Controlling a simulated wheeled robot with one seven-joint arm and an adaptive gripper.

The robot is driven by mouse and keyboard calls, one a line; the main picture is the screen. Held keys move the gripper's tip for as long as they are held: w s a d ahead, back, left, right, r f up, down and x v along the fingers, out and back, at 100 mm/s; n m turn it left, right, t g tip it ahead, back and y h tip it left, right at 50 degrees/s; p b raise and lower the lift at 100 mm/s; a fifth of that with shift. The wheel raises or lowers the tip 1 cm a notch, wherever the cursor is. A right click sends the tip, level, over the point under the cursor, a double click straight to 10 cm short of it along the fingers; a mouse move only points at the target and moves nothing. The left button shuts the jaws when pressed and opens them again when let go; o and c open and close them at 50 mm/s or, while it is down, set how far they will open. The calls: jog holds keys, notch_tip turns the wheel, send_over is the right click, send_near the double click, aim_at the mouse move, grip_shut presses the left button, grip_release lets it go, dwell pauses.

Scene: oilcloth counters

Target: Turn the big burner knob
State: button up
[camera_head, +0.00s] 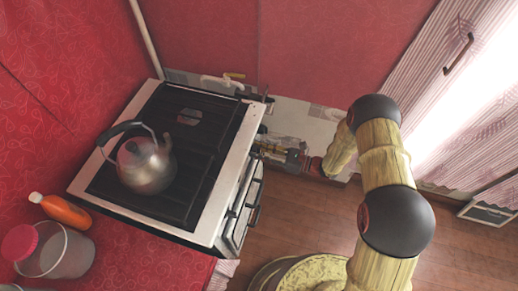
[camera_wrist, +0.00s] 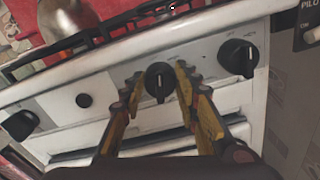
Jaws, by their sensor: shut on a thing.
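The stove (camera_head: 128,215) has a front panel with several black knobs, seen in the wrist view. The burner knob (camera_wrist: 160,80) between my fingertips is round and black, with a white pointer line standing near vertical. My gripper (camera_wrist: 158,87) has one yellow finger at each side of this knob and is shut on it. Another black knob (camera_wrist: 237,58) of similar size sits to the right, also with a near-vertical pointer. In the head view my gripper (camera_head: 262,147) reaches the stove's front, and the knobs are hidden there.
A metal kettle (camera_head: 146,165) stands on the stove top. Wooden floor (camera_head: 300,215) is open before the stove.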

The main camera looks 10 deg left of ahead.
jog(key=m+p, duration=0.2)
jog(key=m, duration=0.3)
jog(key=shift+w+m+p, duration=0.1)
jog(key=shift+m+p, duration=0.2)
dwell(0.4)
jog(key=o, duration=1.1)
jog(key=shift+o, duration=0.2)
jog(key=shift+f, duration=0.1)
